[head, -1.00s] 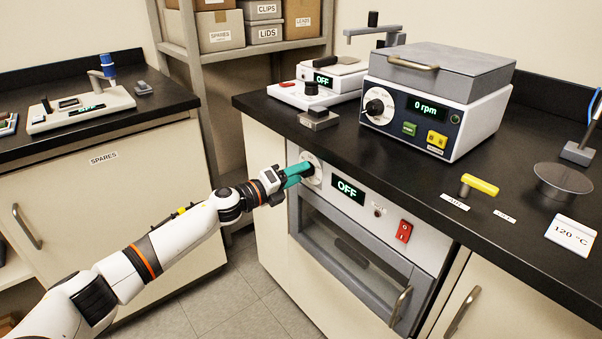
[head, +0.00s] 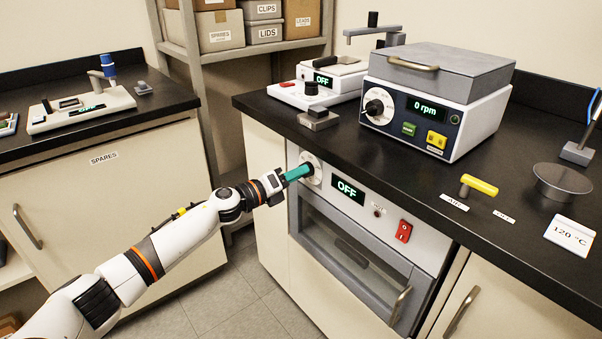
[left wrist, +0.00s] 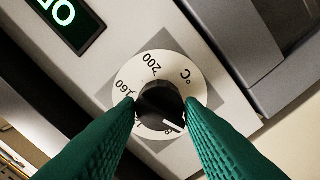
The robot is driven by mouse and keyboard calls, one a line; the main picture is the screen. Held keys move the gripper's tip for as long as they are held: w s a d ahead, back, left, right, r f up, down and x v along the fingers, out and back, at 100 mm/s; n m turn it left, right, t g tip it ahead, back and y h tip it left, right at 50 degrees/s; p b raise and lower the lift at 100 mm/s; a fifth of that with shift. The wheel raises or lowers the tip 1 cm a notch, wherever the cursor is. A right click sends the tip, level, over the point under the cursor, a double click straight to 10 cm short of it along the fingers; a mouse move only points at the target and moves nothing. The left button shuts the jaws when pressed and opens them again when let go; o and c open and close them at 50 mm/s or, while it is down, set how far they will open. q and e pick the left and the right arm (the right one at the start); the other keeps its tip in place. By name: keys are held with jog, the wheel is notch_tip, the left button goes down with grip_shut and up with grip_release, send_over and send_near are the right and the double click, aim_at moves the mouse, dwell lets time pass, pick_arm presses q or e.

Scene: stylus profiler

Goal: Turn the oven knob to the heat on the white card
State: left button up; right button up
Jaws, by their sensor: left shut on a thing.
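The oven (head: 355,255) is set under the right counter, and its green display (head: 347,189) reads OFF. Its black knob (left wrist: 161,100) sits on a round white dial (left wrist: 122,88) marked 160, 200 and °C; other marks are partly hidden. The knob's white pointer line slants to the lower right in the left wrist view. My left gripper (head: 304,172) reaches the dial from the left, its teal fingers shut on both sides of the knob. The white card (head: 571,235) reads 120 °C and lies on the counter at the right. My right gripper is not in view.
A red rocker switch (head: 404,231) is right of the display, and the oven door handle (head: 401,304) sticks out below. A centrifuge-like box (head: 437,105) reading 0 rpm stands on the counter above. The floor in front of the oven is clear.

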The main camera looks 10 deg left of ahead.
pick_arm(q)
jog(key=m, duration=2.1)
jog(key=o, duration=1.1)
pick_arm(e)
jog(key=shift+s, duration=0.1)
pick_arm(q)
jog(key=v, duration=0.8)
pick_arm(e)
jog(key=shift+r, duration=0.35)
